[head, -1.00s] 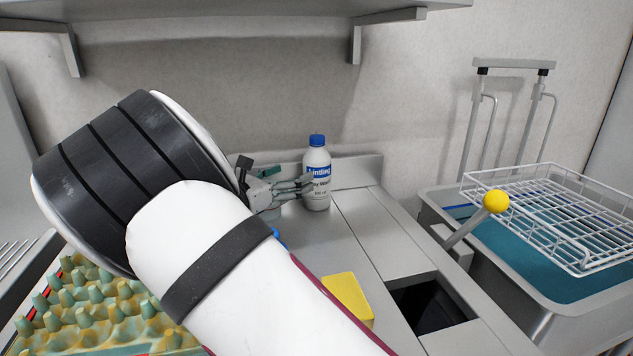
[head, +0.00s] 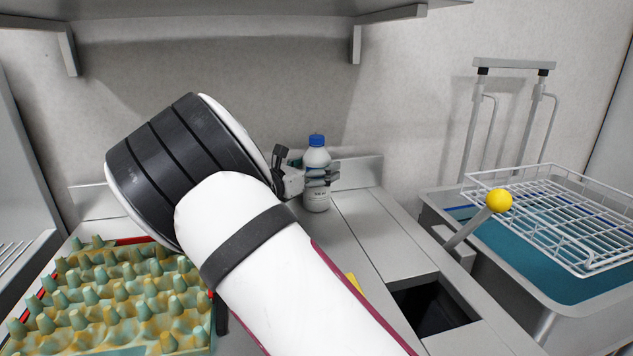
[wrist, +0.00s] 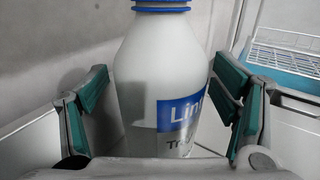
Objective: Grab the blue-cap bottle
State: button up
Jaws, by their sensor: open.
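The white bottle with a blue cap (head: 317,159) stands upright on the grey counter near the back wall. In the wrist view the bottle (wrist: 160,80) fills the middle, with its blue and white label facing right and its cap cut off by the top edge. My gripper (head: 322,179) is at the bottle's body in the head view. In the wrist view its green-padded fingers (wrist: 165,105) stand open on either side of the bottle, with a gap visible at the left. Whether the right finger touches the bottle is unclear.
An egg tray (head: 110,300) lies at the lower left. A yellow block (head: 355,283) is mostly hidden behind my arm. A square opening (head: 432,308) is in the counter to the right. A basin with a white wire rack (head: 560,215) and a yellow-knobbed lever (head: 499,201) stand further right.

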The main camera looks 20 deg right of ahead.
jog(key=c, duration=1.6)
jog(key=shift+c, duration=0.6)
jog(key=shift+r, duration=0.1)
